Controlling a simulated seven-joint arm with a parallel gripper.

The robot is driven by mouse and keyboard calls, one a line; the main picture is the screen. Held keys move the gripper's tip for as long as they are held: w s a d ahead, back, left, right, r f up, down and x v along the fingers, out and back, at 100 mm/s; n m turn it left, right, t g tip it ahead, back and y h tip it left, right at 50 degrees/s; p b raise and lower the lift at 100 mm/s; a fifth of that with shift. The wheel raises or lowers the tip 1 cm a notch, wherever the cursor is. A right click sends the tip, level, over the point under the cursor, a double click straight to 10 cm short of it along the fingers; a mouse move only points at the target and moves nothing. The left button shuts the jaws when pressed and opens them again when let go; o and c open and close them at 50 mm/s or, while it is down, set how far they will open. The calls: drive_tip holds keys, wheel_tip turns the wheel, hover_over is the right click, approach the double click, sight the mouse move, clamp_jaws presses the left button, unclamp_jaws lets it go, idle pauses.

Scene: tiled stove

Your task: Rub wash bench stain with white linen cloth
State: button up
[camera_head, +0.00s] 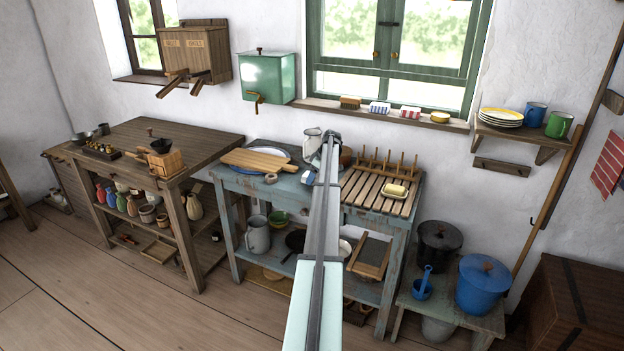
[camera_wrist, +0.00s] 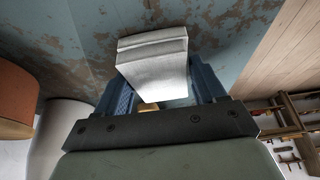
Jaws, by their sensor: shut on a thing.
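The white linen cloth (camera_wrist: 155,62) is a folded, thick white pad in the wrist view. My gripper (camera_wrist: 162,88) is shut on it, with a blue finger on each side. The wash bench (camera_wrist: 215,50) has worn blue paint with brown patches. The cloth is over or against its top; I cannot tell whether it touches. In the head view my arm reaches over the middle of the wash bench (camera_head: 222,177), and its end is small and partly hidden there. I cannot tell the stain from the worn paint patches.
In the wrist view, a brown-orange vessel (camera_wrist: 14,95) and a pale round vessel (camera_wrist: 62,130) stand close on the left. In the head view, a slatted rack (camera_head: 365,190) with a yellow-topped dish (camera_head: 396,191) is on the right, and a wooden board (camera_head: 252,160) on the left.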

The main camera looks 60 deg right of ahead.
drive_tip(key=shift+d, duration=4)
drive_tip(key=r, duration=0.3)
drive_tip(key=shift+a+r, duration=0.1)
drive_tip(key=shift+a, duration=0.1)
wheel_tip(320, 180, up, 5)
drive_tip(key=shift+r, duration=0.1)
